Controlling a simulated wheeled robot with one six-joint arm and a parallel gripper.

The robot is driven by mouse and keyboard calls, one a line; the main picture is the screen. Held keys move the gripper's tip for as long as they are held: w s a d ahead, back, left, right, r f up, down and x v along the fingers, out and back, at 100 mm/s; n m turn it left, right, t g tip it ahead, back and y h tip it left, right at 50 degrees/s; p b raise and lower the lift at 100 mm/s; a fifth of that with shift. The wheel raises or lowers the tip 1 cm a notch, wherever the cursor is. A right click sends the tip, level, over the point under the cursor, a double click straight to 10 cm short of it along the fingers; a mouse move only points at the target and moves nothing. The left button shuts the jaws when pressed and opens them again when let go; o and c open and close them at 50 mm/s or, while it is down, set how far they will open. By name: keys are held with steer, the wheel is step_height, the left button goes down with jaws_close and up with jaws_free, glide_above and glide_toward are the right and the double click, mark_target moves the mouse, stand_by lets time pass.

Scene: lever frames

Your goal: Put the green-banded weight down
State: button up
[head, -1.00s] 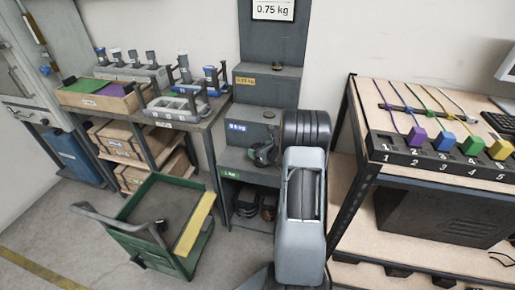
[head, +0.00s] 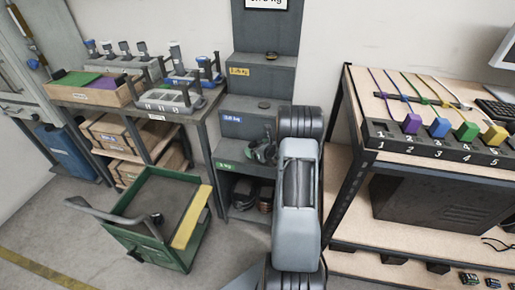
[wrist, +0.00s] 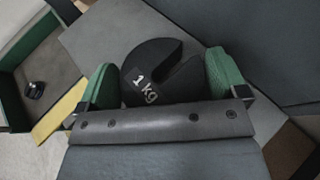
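A black slotted disc marked "1 kg" (wrist: 146,88) lies between the two green pads of my gripper (wrist: 163,78) in the wrist view. The pads appear to touch its sides, and the slot opens toward the upper right. No green band shows on the disc from here. In the head view my gripper (head: 264,151) is at the green-labelled step (head: 236,164) of the grey rack, low over its surface. My arm hides part of this step. I cannot tell whether the disc rests on the step.
Dark discs sit on the blue-labelled step (head: 232,106) and the yellow-labelled step (head: 265,68). Several weights fill the compartment below. A green cart (head: 150,235) stands front left. A bench with coloured blocks (head: 440,150) is close on the right.

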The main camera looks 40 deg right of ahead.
steer(key=shift+o, duration=0.7)
steer(key=shift+r, duration=0.1)
